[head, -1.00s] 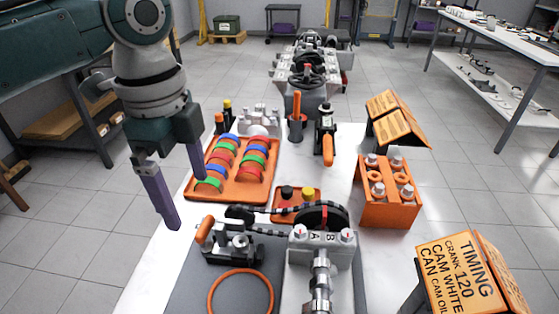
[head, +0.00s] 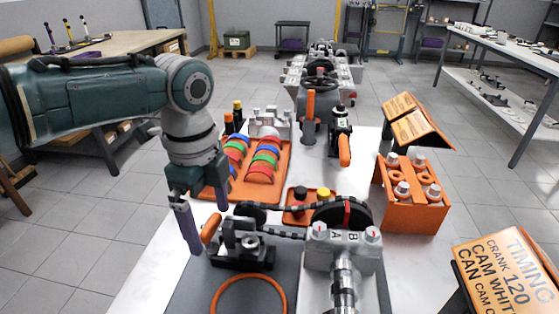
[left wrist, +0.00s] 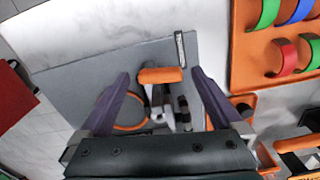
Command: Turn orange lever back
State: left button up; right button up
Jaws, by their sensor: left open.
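The orange lever (head: 211,228) is the short rounded handle at the left of a dark clamp-like fixture (head: 242,252) on the grey mat. In the left wrist view, the orange lever (left wrist: 160,75) lies crosswise between my finger tips. My left gripper (head: 208,229) is open, its two purple fingers pointing down on either side of the lever. In the left wrist view the open fingers (left wrist: 160,76) show a gap at both ends of the lever. Contact cannot be made out. My right gripper is not in view.
A toothed wheel with a chain (head: 342,214) stands right of the fixture, by a grey block marked A and B. An orange ring (head: 249,281) lies in front. An orange tray (head: 284,170) of coloured arcs is behind. An orange box (head: 412,208) stands to the right.

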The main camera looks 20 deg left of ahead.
pick_arm(q)
jog(key=c, duration=1.4)
